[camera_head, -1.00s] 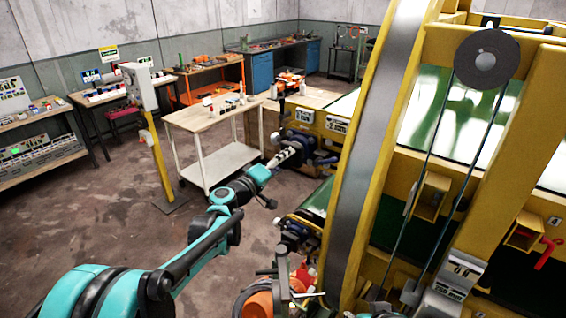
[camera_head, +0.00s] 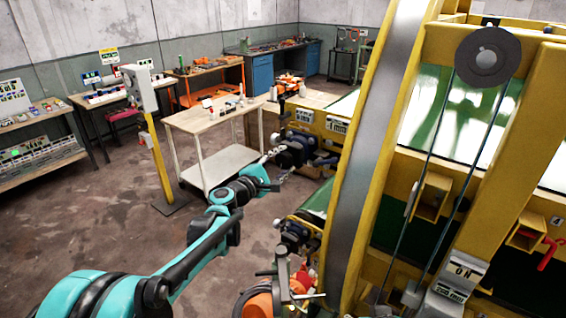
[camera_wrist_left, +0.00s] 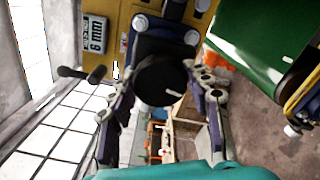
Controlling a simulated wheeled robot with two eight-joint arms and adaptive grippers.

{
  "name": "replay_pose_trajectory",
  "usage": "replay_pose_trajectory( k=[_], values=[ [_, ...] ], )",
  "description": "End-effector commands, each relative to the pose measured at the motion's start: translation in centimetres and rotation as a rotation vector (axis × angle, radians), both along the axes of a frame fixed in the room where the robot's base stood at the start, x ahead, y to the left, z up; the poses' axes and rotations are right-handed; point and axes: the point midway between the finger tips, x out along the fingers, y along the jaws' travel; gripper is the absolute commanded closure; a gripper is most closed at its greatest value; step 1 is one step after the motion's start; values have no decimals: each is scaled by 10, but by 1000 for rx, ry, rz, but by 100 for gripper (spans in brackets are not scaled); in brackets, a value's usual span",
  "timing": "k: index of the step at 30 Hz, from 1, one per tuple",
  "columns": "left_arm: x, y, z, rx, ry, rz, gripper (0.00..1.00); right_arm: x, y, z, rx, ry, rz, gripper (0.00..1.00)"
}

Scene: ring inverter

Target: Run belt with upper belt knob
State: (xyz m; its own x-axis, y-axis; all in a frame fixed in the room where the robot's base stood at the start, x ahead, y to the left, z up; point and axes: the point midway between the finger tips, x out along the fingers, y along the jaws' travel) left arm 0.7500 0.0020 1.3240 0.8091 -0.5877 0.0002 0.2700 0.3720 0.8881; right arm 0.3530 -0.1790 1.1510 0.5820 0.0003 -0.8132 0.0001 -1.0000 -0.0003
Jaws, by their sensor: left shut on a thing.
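The upper belt knob (camera_wrist_left: 160,80) is a round black knob with a white mark, on a dark housing on the yellow machine. In the head view its housing (camera_head: 291,152) sits at the end of the upper belt. My left gripper (camera_wrist_left: 163,98) has one finger on each side of the knob and is shut on it. In the head view the left gripper (camera_head: 277,163) reaches the housing from the front left. The fingers partly hide the knob there. My right gripper is not in view.
A lower belt unit (camera_head: 292,232) with similar fittings is below. A large yellow curved frame (camera_head: 375,140) stands just right. A white-legged cart (camera_head: 210,118) stands behind the arm. A yellow post (camera_head: 158,160) stands at left. The floor between is clear.

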Motion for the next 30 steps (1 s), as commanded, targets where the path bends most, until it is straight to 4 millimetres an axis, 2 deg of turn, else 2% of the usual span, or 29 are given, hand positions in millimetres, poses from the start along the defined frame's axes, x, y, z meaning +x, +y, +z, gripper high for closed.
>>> replay_pose_trajectory(
  k=[21,30],
  values=[
    [0,0,-1,-545,397,1,80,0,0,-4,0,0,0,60],
    [-1,0,-1,-725,528,1,80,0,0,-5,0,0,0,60]
  ],
)
